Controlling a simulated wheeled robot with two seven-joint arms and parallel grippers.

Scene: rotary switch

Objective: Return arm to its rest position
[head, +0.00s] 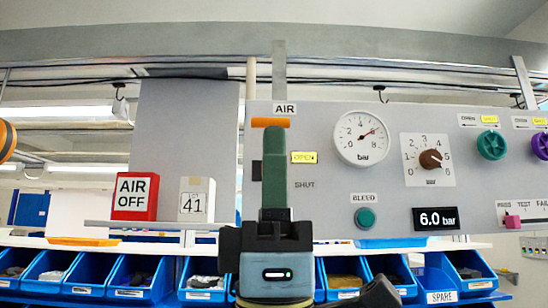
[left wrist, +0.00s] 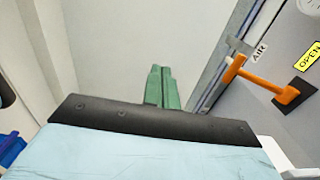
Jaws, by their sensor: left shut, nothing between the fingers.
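My left gripper (head: 273,128) has green fingers and points upward in front of the grey panel in the head view. Its fingers are shut together with nothing between them, as the left wrist view also shows (left wrist: 159,72). The orange AIR lever (head: 270,122) shows just above the fingertips in the head view. In the left wrist view the lever (left wrist: 255,77) is to the right of the fingers and apart from them. The brown rotary knob (head: 430,159) is on a white dial at the panel's right, clear of the gripper. My right gripper cannot be made out.
The grey panel (head: 330,205) also carries a pressure gauge (head: 362,138), a green BLEED button (head: 365,218) and a display reading 6.0 bar (head: 436,219). A red AIR OFF block (head: 137,196) and a 41 card (head: 195,204) stand left. Blue bins (head: 443,278) line the bottom.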

